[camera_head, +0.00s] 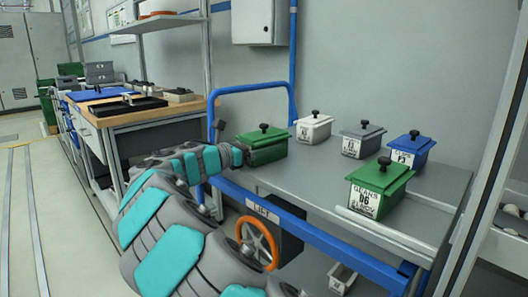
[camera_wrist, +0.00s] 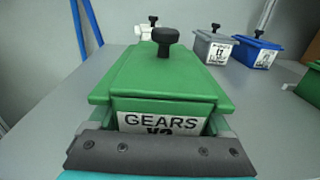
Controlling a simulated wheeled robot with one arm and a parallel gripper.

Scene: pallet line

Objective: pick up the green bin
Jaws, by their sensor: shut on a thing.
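A green bin (camera_head: 264,140) with a green lid and black knob is at the left end of the grey cart top. In the wrist view the same bin (camera_wrist: 165,88) fills the middle, with a white label reading GEARS; the line below it is partly hidden. My gripper (camera_head: 243,154) is at the bin's near left side, shut on it; it crosses the bottom of the wrist view (camera_wrist: 160,152). The bin looks level; I cannot tell whether it is clear of the cart top. A second green bin (camera_head: 379,187), labelled GEARS D6, stands at the front right.
A white bin (camera_head: 313,129), a grey bin (camera_head: 361,141) and a blue bin (camera_head: 410,149) stand along the back of the cart top (camera_head: 310,175). A blue rail (camera_head: 310,230) runs along its front. A wooden-topped bench (camera_head: 140,108) is at the left. The middle of the cart top is clear.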

